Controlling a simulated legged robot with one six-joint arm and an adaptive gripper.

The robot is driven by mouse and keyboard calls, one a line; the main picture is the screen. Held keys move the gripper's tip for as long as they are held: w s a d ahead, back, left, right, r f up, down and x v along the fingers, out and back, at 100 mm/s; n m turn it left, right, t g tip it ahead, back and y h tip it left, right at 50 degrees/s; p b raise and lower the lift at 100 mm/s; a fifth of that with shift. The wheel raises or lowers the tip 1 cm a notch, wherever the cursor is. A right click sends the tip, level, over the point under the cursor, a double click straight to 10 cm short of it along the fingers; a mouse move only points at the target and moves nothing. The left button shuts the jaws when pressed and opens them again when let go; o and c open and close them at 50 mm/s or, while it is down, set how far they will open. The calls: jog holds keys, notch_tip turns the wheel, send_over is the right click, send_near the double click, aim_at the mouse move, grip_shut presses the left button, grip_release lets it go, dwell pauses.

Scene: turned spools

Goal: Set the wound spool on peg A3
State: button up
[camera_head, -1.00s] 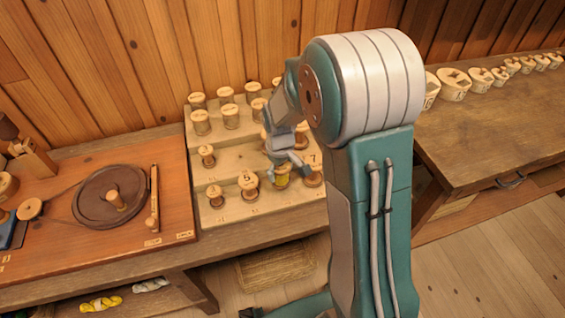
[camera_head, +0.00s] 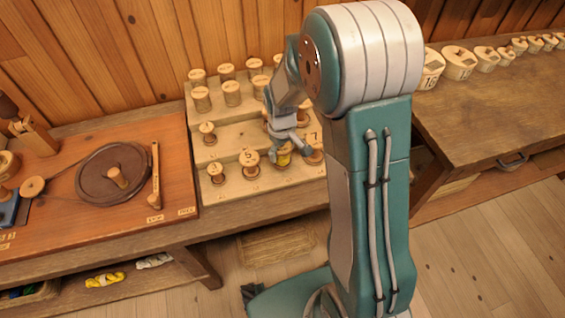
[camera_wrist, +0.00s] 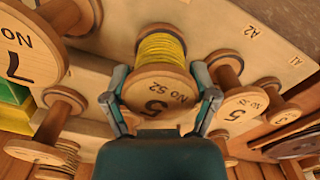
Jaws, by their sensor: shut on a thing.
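In the head view, the yellow spool (camera_head: 284,159) shows under my gripper (camera_head: 284,147) at the front row of the stepped rack (camera_head: 235,188), between the spools marked 5 and 7. Labels A2 and A1 show to its right in the wrist view. Peg A3 is hidden; I cannot tell how far the spool sits on it.
A spool marked 5 (camera_wrist: 240,108) stands close on one side and one marked 7 (camera_wrist: 28,50) on the other. More spools stand on the rack's upper steps. A winding board (camera_head: 150,195) lies left. Numbered wooden blocks (camera_head: 459,63) line the right-hand bench (camera_head: 490,110).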

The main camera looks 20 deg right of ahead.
jog(key=shift+d, duration=0.1)
jog(key=shift+d, duration=0.25)
jog(key=shift+a+f, duration=0.25)
jog(key=shift+f, duration=0.05)
jog(key=shift+d+f, duration=0.1)
jog(key=shift+f, duration=0.45)
dwell(1.4)
jog(key=o, duration=0.9)
jog(key=shift+c, duration=0.2)
